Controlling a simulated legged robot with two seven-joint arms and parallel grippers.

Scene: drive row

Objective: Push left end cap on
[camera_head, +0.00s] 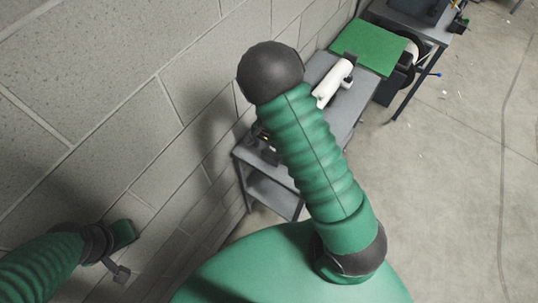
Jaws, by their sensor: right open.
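A white cylindrical part (334,82) lies on a grey bench (345,106); my raised arm partly covers the bench. I cannot make out an end cap on it at this size. The other arm, green and ribbed with a dark round joint, rises across the middle.
A grey block wall (110,70) fills the left side. A green mat (370,46) lies beyond the white part. A second table (425,28) stands at the upper right. Open concrete floor (455,170) lies to the right.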

